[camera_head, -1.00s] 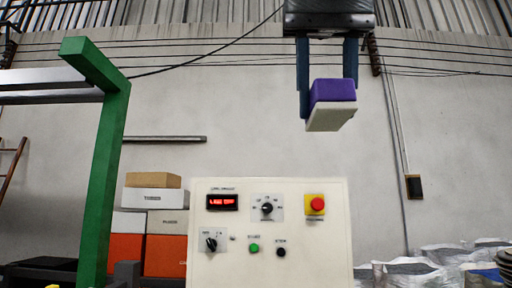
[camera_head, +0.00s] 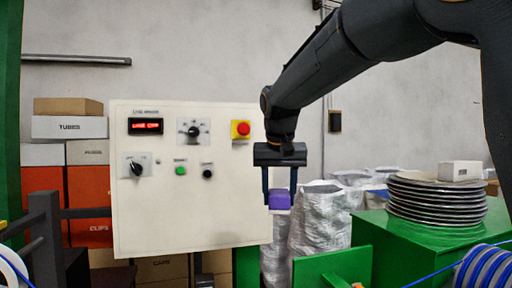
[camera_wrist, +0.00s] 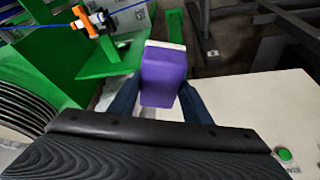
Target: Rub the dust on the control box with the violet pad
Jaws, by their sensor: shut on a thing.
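The violet pad (camera_head: 279,199) is a small purple block; its pale layer shows at the far end in the wrist view, where the purple body (camera_wrist: 163,78) sits between the fingers. My gripper (camera_head: 280,196) is shut on it, in front of or beside the lower right edge of the control box in the head view. The control box (camera_head: 190,225) has a cream front with a red display, two dials, a green button, a black button and a red button on yellow. I cannot make out a distinct dust patch on it. I cannot tell whether the pad touches the box.
A green machine (camera_head: 432,240) with a stack of dark discs (camera_head: 437,198) and a small white box stands at the right. A blue cable spool (camera_head: 484,268) is at the lower right. Silvery sacks (camera_head: 318,220) stand behind the gripper. Stacked boxes (camera_head: 88,190) are at left.

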